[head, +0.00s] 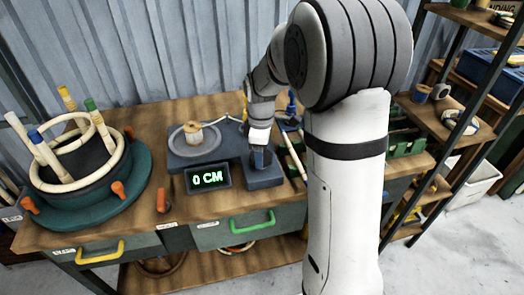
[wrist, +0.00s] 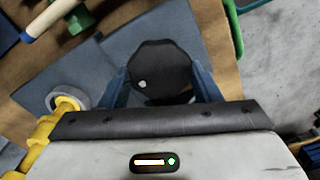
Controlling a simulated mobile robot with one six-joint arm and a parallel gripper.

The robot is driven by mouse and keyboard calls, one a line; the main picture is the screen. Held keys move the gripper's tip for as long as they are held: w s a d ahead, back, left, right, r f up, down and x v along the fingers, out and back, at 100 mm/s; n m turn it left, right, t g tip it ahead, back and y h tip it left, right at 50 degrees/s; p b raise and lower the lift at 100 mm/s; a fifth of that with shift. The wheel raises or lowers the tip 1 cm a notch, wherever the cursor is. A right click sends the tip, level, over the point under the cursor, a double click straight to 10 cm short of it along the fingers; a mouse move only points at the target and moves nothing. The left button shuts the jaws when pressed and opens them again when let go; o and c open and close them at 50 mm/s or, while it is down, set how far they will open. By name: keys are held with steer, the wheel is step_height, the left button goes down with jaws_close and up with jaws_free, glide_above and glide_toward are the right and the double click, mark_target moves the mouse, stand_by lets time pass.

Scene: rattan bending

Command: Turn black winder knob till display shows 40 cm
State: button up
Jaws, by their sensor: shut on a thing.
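The black winder knob (wrist: 163,68) shows in the wrist view, with a small white dot at its lower left. My gripper (wrist: 163,80) is shut on it, one blue finger on each side. In the head view my gripper (head: 260,158) points down over the right part of the winder base (head: 264,180), and the knob is hidden there. The display (head: 208,178) on the front of the winder reads "0 CM" in green. A spool (head: 193,134) stands on the round plate at the winder's left.
A teal round former with rattan hoops and upright sticks (head: 80,165) stands at the left of the bench. An orange-brown peg (head: 163,200) stands near the front edge. Sticks (head: 292,155) lie right of the winder. A shelf rack (head: 455,110) stands at the right.

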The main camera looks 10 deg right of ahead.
steer(key=shift+d, duration=0.15)
steer(key=shift+c, duration=0.5)
steer(key=shift+m, duration=0.4)
steer(key=m, duration=0.4)
steer(key=shift+m, duration=0.3)
steer(key=m+p, duration=0.1)
steer(key=m, duration=0.4)
steer(key=shift+r+m, duration=0.1)
steer(key=shift+m, duration=0.2)
steer(key=m, duration=1)
steer(key=shift+m, duration=0.4)
steer(key=shift+w, duration=0.1)
